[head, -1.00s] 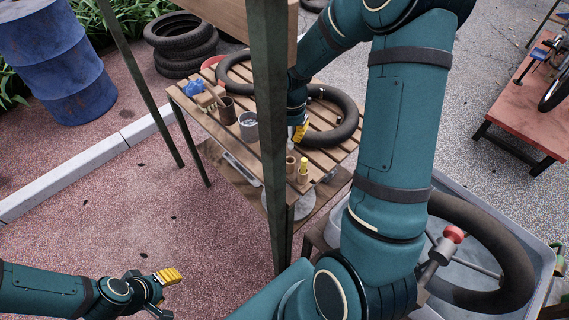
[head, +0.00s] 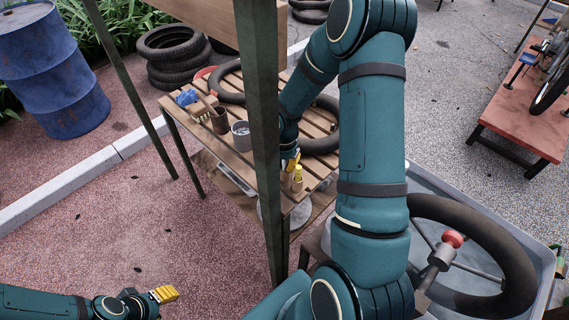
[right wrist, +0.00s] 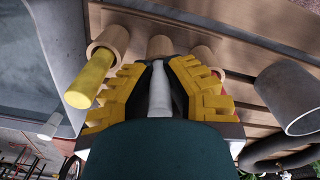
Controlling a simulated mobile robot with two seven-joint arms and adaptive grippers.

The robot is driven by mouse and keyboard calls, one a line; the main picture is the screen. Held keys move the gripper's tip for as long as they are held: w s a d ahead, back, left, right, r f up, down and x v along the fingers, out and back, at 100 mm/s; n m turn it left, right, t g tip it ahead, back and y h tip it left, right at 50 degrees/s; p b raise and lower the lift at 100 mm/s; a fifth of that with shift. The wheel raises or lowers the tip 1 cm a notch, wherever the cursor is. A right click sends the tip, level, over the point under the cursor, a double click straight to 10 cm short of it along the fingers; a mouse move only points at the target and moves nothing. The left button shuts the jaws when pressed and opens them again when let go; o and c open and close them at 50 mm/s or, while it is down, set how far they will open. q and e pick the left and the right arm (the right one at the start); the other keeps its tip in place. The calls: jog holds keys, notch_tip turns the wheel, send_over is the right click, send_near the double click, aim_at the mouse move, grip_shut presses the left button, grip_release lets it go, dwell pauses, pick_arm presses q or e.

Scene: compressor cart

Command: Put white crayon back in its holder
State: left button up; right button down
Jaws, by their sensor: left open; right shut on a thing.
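My right gripper (right wrist: 158,95) is shut on the white crayon (right wrist: 158,88), which stands out between its yellow fingers in the right wrist view. The crayon's far end lines up with the middle wooden holder (right wrist: 160,45); I cannot tell whether it is inside. A second holder (right wrist: 108,42) to the left has a yellow crayon (right wrist: 90,80) in it. A third holder (right wrist: 207,54) at the right is partly hidden by a finger. In the head view, my right gripper (head: 291,160) is beside the yellow crayon. My left gripper (head: 168,295) is open and empty, low over the paving.
A metal cup (right wrist: 290,98) stands to the right of the holders in the wrist view. A green post (head: 260,130) rises in front of the cart.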

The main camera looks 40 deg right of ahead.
jog(key=c, duration=1.5)
grip_release()
jog(key=shift+f, duration=0.15)
jog(key=shift+o, duration=0.8)
jog(key=shift+r, duration=0.2)
notch_tip(320, 180, up, 12)
jog(key=shift+f+p, duration=0.1)
jog(key=shift+p, duration=0.85)
